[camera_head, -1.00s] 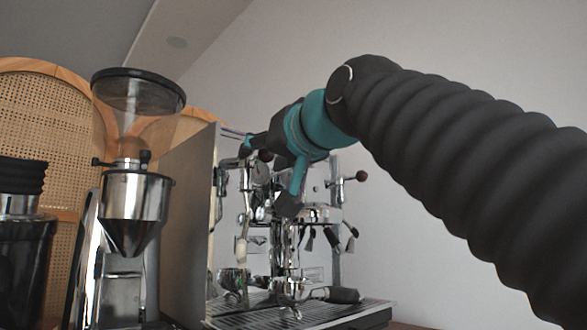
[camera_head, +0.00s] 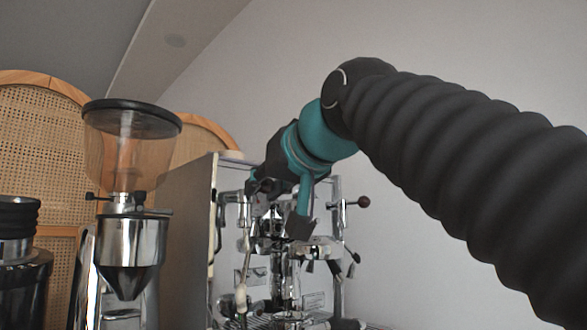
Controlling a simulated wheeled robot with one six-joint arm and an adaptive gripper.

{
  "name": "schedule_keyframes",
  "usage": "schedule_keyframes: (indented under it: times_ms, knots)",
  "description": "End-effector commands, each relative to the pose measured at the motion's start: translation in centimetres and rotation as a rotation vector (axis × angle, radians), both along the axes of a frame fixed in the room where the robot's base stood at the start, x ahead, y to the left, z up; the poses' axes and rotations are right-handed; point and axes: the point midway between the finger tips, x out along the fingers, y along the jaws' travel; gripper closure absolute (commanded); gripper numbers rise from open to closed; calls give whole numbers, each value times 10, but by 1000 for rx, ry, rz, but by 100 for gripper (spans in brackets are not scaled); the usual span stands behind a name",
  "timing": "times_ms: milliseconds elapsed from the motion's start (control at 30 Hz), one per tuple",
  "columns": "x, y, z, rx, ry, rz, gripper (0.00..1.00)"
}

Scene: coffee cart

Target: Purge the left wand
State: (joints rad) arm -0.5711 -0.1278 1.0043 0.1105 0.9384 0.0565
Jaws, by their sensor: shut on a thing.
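The espresso machine (camera_head: 185,235) stands in the middle of the picture, its chrome front facing right. Its left wand (camera_head: 244,268) hangs down at the left of the front, with a pale sleeve (camera_head: 241,299) low on it. My gripper (camera_head: 258,186) is at the upper left of the front, above the wand, where the left lever sits. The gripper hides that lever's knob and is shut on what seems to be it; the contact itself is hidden. No steam is visible.
A grinder (camera_head: 130,235) with a clear hopper stands left of the machine. A dark container (camera_head: 20,270) is at the far left edge. Rattan screens (camera_head: 45,130) stand behind. My arm fills the right side; the wall behind is bare.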

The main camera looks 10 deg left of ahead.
Motion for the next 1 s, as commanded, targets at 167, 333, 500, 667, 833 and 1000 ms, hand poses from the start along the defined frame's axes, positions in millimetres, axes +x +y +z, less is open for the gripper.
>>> schedule_keyframes:
  times_ms: [167,333,500,667,833,1000]
  knots:
    - [2,3,7,-75,64,2,100]
    - [3,3,9,-119,100,2,100]
    - [3,3,10,-150,127,0,100]
    - [2,2,9,-162,139,0,100]
    - [2,2,9,-164,142,-1,100]
    - [2,2,8,-165,142,0,64]
